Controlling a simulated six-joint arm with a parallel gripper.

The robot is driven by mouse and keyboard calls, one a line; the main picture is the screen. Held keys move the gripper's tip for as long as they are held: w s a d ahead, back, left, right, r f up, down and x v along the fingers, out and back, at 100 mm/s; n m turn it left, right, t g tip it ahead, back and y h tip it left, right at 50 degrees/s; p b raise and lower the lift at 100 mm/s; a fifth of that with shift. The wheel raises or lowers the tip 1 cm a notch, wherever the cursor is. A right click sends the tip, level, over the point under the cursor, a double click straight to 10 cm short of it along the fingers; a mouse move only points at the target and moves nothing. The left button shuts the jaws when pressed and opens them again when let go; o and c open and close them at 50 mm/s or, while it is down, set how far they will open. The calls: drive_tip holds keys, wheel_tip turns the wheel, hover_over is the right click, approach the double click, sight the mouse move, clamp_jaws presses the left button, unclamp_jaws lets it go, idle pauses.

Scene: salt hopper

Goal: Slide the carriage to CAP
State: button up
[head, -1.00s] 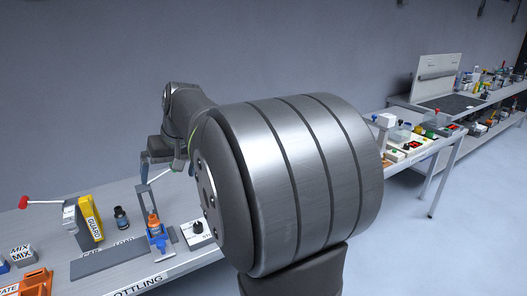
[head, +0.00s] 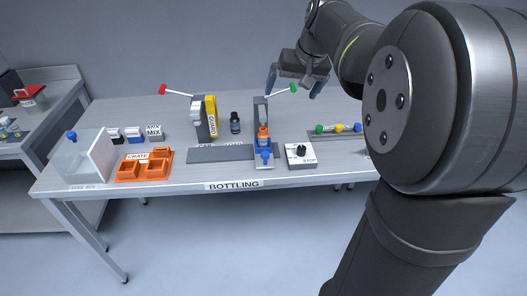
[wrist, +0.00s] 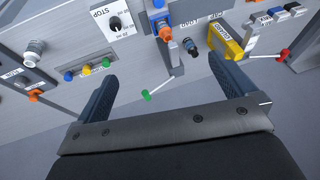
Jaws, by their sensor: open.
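The carriage (head: 266,155) is a small blue holder with a blue knob, carrying an orange bottle (head: 263,136). It sits at the right end of a dark grey track (head: 215,154), below a grey post (head: 260,108). The track's lettering is mostly unreadable in the head view; a LOAD label shows beside the bottle (wrist: 165,34) in the wrist view. My gripper (head: 295,82) is open and empty, above and behind the carriage. In the wrist view, a green lever knob (wrist: 145,95) appears between my fingers (wrist: 160,72), with no contact visible.
A yellow GUARD block (head: 211,117) and a red-tipped lever (head: 177,91) stand left, with a dark bottle (head: 235,122) between the posts. A STOP dial box (head: 301,156) is right of the carriage. An orange crate (head: 146,165) and clear bin (head: 90,158) are further left.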

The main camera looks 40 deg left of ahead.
sight(265, 153)
drive_tip(key=shift+c, duration=0.2)
drive_tip(key=c, duration=0.4)
drive_tip(key=shift+w+a+f+m+g+h, duration=0.1)
drive_tip(key=shift+a+f+m+g+h, duration=0.25)
drive_tip(key=shift+a+f, duration=0.7)
drive_tip(key=c, duration=0.7)
drive_tip(key=a+f+m+h, duration=0.2)
drive_tip(key=a+f+h, duration=0.1)
drive_tip(key=a+f, duration=0.2)
drive_tip(key=shift+s+a+f, duration=0.2)
drive_tip(key=shift+a+f, duration=0.15)
drive_tip(key=shift+a, duration=0.3)
drive_tip(key=shift+g+h, duration=0.25)
drive_tip(key=shift+h, duration=0.1)
wheel_tip(265, 153, down, 18)
drive_tip(key=shift+a+r, duration=0.1)
drive_tip(key=shift+r, duration=0.05)
clamp_jaws()
